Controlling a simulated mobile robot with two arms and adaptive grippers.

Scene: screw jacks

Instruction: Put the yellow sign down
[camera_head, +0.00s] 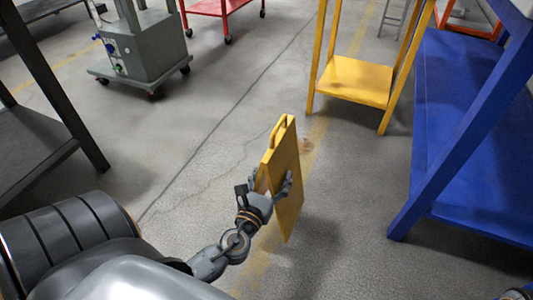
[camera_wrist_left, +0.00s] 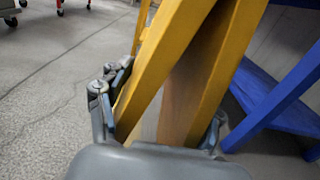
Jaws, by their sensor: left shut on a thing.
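The yellow sign (camera_head: 287,172) is a folding floor sign with a handle slot at its top. In the head view it stands upright at the middle, its two panels close together. My left gripper (camera_head: 270,188) is shut on it, with fingers on both sides. In the left wrist view the two yellow panels (camera_wrist_left: 172,62) run up between the fingers of the gripper (camera_wrist_left: 160,120), with a narrow gap between them. I cannot tell whether the sign's lower edge touches the floor. My right gripper is not clearly seen; only a small piece of arm shows at the bottom right corner.
A blue table (camera_head: 407,190) stands at the right and a yellow stand (camera_head: 358,80) behind the sign. A grey wheeled machine (camera_head: 145,50) and a dark table (camera_head: 30,150) are at the left. The concrete floor (camera_head: 215,130) around the sign is clear.

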